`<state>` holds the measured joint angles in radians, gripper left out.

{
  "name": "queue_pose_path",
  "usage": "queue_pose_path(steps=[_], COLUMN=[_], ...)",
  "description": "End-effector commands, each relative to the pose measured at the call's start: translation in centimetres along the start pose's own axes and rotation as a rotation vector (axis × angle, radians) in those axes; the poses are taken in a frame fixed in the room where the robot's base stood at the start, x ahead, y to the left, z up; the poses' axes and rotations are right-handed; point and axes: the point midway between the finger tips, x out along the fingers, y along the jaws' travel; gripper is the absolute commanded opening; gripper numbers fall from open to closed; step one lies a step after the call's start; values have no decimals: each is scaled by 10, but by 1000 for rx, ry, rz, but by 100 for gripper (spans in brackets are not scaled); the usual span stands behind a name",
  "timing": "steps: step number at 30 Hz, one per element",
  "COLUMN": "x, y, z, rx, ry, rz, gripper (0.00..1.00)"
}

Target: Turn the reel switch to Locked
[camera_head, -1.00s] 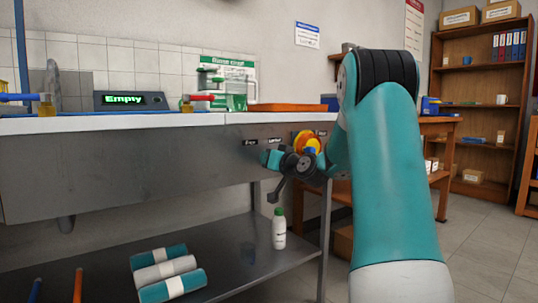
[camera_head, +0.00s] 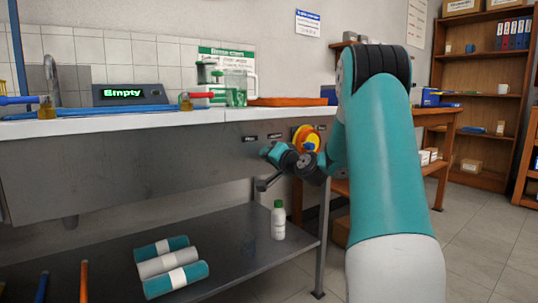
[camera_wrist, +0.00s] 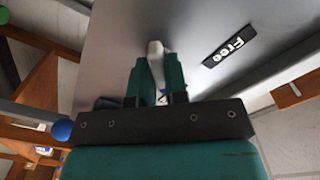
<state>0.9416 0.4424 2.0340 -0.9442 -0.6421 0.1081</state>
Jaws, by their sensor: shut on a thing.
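My gripper (camera_wrist: 158,70) has its two teal fingers closed on a pale grey-white lever-like piece (camera_wrist: 155,47), which I take to be the reel switch handle. Most of the handle is hidden between the fingers. A black label reading "Free" (camera_wrist: 229,47) is on the grey metal panel right of the fingers, tilted in this view. In the head view my gripper (camera_head: 266,152) is at the bench's front panel, below small dark labels (camera_head: 250,138). The switch itself cannot be made out there.
A yellow-orange round part with blue (camera_head: 306,137) is on the panel just right of my gripper. A white bottle with a green cap (camera_head: 278,222) and several rolls (camera_head: 170,265) are on the lower shelf (camera_head: 235,270). A display reading "Empty" (camera_head: 128,94) stands on top.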

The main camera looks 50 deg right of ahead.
Motion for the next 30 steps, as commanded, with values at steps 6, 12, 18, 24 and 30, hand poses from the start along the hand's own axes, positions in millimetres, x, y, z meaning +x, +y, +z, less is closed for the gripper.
queue_pose_path(steps=[6, 12, 18, 24, 30], x=[0, 0, 0, -8, -46], y=[1, 1, 0, 1, 2], z=[0, 0, 0, 0, -1], rx=[5, 4, 3, 2, 6], ry=[0, 0, 0, 0, 2], rz=[2, 2, 1, 3, 6], gripper=[0, 37, 39, 39, 39])
